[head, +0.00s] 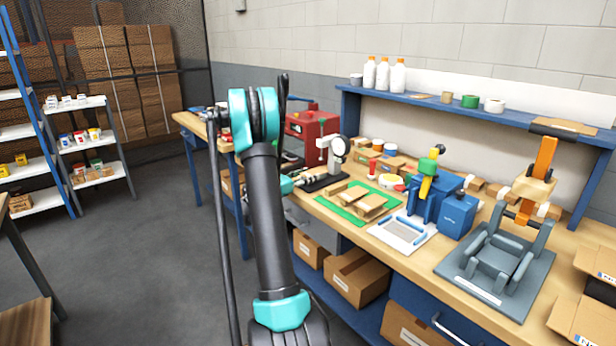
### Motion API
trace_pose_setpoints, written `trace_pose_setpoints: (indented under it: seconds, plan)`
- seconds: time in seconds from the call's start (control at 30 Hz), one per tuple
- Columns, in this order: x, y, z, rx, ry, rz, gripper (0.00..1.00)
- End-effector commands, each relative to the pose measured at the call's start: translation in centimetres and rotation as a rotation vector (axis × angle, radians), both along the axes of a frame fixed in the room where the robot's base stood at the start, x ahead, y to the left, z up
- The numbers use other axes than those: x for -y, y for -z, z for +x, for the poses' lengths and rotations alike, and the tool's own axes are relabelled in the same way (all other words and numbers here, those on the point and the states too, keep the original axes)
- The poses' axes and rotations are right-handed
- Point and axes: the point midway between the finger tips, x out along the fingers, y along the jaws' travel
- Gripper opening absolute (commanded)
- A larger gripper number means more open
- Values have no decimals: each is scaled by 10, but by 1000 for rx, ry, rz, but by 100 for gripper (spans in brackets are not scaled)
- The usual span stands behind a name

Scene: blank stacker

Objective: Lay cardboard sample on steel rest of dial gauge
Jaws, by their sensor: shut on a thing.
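The dial gauge (339,147) stands on the bench, with a round white dial on a stand and a dark base (321,184). Its steel rest is too small to make out. My gripper (303,179) is small and partly hidden behind my own arm, just left of the gauge, low by its base. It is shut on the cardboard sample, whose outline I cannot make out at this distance. Several other cardboard pieces (369,204) lie on a green mat (341,211) in front of the gauge.
A red case (312,128) stands behind the gauge. To the right are a blue device (427,196), a white framed plate (402,232) and a grey press (497,258) with an orange lever. A blue shelf (470,112) with bottles runs along the wall. The floor at left is clear.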

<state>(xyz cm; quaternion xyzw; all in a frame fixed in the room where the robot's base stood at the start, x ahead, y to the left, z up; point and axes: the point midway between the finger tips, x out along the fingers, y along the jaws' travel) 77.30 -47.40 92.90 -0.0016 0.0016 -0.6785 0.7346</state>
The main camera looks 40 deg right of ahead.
Motion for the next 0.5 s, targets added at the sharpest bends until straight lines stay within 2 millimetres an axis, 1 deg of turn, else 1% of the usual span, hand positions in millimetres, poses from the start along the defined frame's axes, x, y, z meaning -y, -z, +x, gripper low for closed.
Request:
trace_pose_setpoints:
  seconds: [0.33,0.37,0.5]
  plan:
    - [0,4,0,0,0,0,40]
    - [0,3,0,0,0,0,54]
    - [0,3,0,0,0,0,71]
